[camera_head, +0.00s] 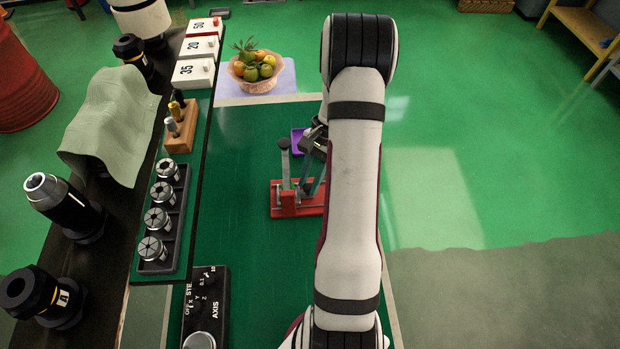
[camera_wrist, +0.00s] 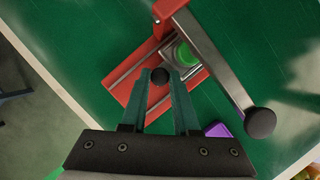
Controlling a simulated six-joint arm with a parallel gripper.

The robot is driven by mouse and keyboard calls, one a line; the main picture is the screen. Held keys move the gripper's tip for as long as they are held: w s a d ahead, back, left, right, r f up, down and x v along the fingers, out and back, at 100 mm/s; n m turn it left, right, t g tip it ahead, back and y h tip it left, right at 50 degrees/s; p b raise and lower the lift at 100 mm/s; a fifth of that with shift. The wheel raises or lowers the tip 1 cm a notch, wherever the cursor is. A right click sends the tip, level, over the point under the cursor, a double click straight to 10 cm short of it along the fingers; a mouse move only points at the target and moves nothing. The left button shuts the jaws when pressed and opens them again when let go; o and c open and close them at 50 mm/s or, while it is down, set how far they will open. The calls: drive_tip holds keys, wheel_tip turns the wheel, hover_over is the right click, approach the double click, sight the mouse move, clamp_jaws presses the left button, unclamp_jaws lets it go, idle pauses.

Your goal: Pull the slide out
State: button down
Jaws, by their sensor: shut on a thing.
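A red base (camera_head: 284,206) stands on the green cart top, with a slide rail across it. The base also shows in the wrist view (camera_wrist: 126,88). A round black knob (camera_wrist: 159,76) sits at the rail, between my gripper's two teal fingertips. My gripper (camera_wrist: 159,80) is shut on this knob. In the head view my gripper (camera_head: 314,176) is over the right part of the base, partly hidden by my arm. A grey lever (camera_wrist: 212,60) with a black ball end (camera_wrist: 260,122) rises from the base beside my fingers. A green round part (camera_wrist: 184,54) lies near the lever's foot.
A purple tray (camera_head: 298,141) lies behind the base. A fruit basket (camera_head: 255,84) stands at the back. A raised shelf with a collet rack (camera_head: 176,240) and numbered blocks runs along the left. A black AXIS control box (camera_head: 212,305) is at front left. Green surface left of the base is clear.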

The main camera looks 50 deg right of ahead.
idle(0.3)
drive_tip(key=s+d, duration=0.4)
drive_tip(key=d, duration=0.1)
drive_tip(key=shift+s, duration=0.4)
drive_tip(key=c, duration=0.7)
unclamp_jaws()
drive_tip(key=shift+a, duration=0.1)
drive_tip(key=v, duration=1.5)
drive_tip(key=shift+d+r, duration=0.25)
drive_tip(key=shift+r, duration=0.1)
